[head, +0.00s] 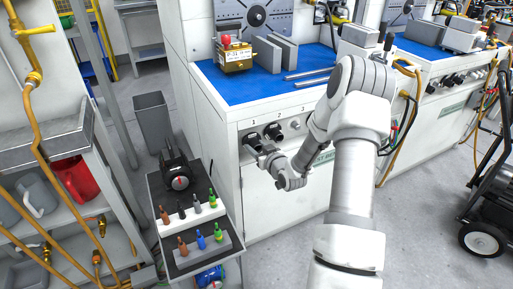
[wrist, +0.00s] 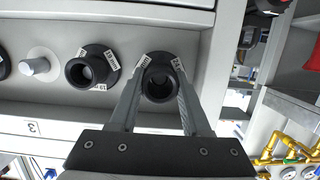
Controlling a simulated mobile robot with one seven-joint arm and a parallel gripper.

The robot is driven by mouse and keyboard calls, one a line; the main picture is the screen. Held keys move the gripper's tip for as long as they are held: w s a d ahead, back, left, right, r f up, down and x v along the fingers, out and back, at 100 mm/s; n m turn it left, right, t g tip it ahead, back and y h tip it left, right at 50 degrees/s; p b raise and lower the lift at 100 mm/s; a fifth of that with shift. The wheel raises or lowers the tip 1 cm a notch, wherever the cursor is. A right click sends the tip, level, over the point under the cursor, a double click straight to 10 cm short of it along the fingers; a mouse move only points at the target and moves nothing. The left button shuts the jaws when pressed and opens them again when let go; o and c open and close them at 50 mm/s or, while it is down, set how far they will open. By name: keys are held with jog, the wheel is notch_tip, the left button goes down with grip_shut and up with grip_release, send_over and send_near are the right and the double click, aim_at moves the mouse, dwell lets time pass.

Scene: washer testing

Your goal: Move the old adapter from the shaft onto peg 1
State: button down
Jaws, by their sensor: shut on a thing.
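In the wrist view, my gripper (wrist: 162,75) is shut on a black ring-shaped adapter (wrist: 160,90) with white labels. It is at the panel's end position, which matches the position marked 1 in the head view; whether it is fully seated on peg 1 cannot be told. A second black labelled adapter (wrist: 90,70) sits on the neighbouring peg. Beyond it, a bare metal peg (wrist: 38,66) stands above the mark 3. In the head view, my gripper (head: 262,150) is at the front panel by mark 1, partly hiding the held adapter.
A blue bench top (head: 280,85) carries a yellow box (head: 234,60) with a red knob and grey blocks. A dark cart (head: 165,222) with several small bottles stands left of my gripper. Yellow hoses hang at the far left.

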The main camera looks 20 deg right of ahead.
jog(key=shift+w+b, duration=0.5)
jog(key=shift+w, duration=0.55)
dwell(0.6)
jog(key=shift+c, duration=1.4)
grip_release()
jog(key=shift+s, duration=0.2)
jog(key=s, duration=0.7)
jog(key=shift+s, duration=0.4)
jog(key=shift+d, duration=0.1)
